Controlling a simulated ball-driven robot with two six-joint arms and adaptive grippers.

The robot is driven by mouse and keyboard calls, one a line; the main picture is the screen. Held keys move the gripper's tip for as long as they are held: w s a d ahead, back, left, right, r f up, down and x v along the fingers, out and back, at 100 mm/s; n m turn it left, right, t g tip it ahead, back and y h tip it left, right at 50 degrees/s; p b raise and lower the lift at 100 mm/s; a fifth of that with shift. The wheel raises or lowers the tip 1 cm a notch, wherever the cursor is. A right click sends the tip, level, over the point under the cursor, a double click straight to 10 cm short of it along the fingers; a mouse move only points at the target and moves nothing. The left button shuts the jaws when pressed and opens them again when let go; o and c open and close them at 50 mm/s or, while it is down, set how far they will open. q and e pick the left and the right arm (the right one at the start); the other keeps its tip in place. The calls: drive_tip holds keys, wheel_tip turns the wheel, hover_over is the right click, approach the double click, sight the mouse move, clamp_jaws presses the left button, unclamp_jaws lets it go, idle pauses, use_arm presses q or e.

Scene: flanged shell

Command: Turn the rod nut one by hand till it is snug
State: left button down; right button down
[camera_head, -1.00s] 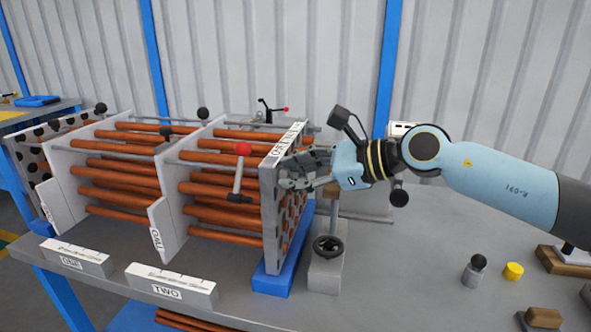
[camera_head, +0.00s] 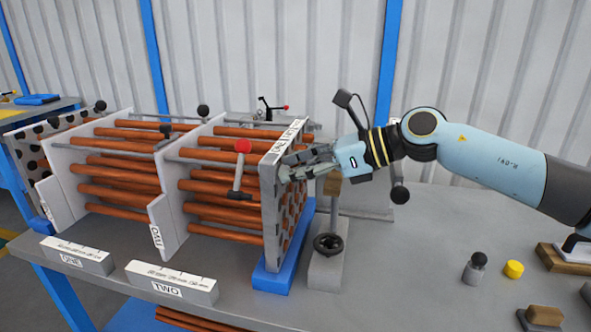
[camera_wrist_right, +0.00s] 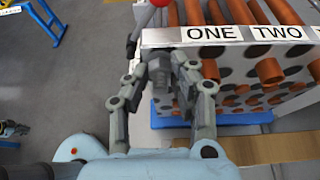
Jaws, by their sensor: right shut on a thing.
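The tube bundle's flanged plate (camera_head: 284,200) stands upright on a blue support, its top edge labelled. In the right wrist view, labels ONE and TWO run along the plate's top edge (camera_wrist_right: 247,33). My right gripper (camera_head: 286,168) is at the plate's upper near corner. Its fingers are shut on a grey nut, rod nut one (camera_wrist_right: 161,77), beside the ONE label. The fingers hide much of the nut, and I cannot tell whether it touches the plate. A grey jointed part, apparently my left gripper (camera_wrist_right: 14,130), shows at the wrist view's left edge; its jaws are unclear.
A red-knobbed lever (camera_head: 241,165) stands close to the plate's near side. A post with a black handwheel (camera_head: 327,244) stands below my right wrist. Blocks marked TWO (camera_head: 172,286) and ONE (camera_head: 77,254) lie along the bench front. A yellow cylinder (camera_head: 513,269) stands at right.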

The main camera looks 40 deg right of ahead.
drive_tip(key=shift+f, duration=0.1)
drive_tip(key=c, duration=1.1)
unclamp_jaws()
drive_tip(key=shift+s+d, duration=0.15)
wheel_tip(320, 180, up, 10)
drive_tip(key=shift+r, duration=0.1)
